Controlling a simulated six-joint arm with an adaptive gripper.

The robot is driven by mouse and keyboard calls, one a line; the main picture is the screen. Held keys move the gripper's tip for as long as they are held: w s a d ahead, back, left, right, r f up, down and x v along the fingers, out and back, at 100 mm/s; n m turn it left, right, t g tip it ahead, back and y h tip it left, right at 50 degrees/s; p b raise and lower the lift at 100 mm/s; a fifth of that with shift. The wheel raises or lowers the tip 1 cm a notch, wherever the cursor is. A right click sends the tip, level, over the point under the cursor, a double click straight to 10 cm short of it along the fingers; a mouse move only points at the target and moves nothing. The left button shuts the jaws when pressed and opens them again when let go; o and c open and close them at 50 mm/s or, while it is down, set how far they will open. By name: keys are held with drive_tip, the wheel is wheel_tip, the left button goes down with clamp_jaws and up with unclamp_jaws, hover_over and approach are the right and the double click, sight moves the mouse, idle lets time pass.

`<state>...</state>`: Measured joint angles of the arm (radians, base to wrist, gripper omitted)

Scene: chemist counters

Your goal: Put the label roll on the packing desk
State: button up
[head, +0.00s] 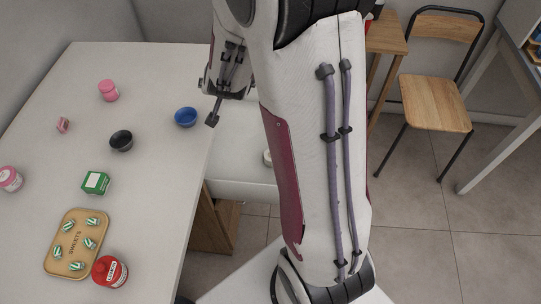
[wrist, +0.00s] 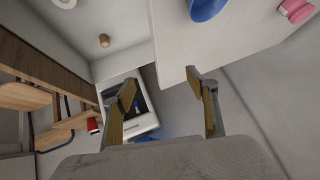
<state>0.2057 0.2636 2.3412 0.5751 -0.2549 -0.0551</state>
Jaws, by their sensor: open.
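I cannot make out the label roll for certain. A small pale round thing (head: 267,158), mostly hidden behind my arm in the head view, lies on a lower white surface and may be it. A white round thing (wrist: 63,2), cut off at the top of the wrist view, may be the same. My gripper (wrist: 162,84) is open, with nothing between its fingers. In the head view one of its fingers (head: 212,119) shows near the right edge of the white counter, beside the blue bowl. I cannot tell which surface is the packing desk.
The white counter (head: 150,150) holds a blue bowl (head: 186,117), a black bowl (head: 121,140), a green box (head: 95,183), pink jars, a red jar (head: 110,271) and a sweets tray (head: 76,210). A chair (head: 436,102) stands right. A white bin-like box (wrist: 147,122) is below my gripper.

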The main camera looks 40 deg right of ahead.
drive_tip(key=s+d+f+g, duration=0.2)
drive_tip(key=s+f, duration=0.1)
drive_tip(key=f, duration=0.5)
drive_tip(key=s+d+f+m+g, duration=0.1)
drive_tip(key=s+d+f, duration=0.2)
drive_tip(key=f, duration=0.5)
drive_tip(key=s+d+f+m+g, duration=0.1)
drive_tip(key=s+f, duration=0.3)
drive_tip(key=f, duration=0.4)
drive_tip(key=shift+s+d+g+h, duration=0.3)
drive_tip(key=shift+s+d+g, duration=0.1)
drive_tip(key=shift+d+g, duration=0.35)
drive_tip(key=shift+f, duration=0.1)
drive_tip(key=shift+x, duration=1.2)
drive_tip(key=shift+w, duration=0.1)
drive_tip(key=shift+f, duration=0.1)
drive_tip(key=shift+a+x, duration=0.15)
drive_tip(key=shift+x, duration=0.55)
drive_tip(key=shift+a+x, duration=0.15)
drive_tip(key=shift+x, duration=1.75)
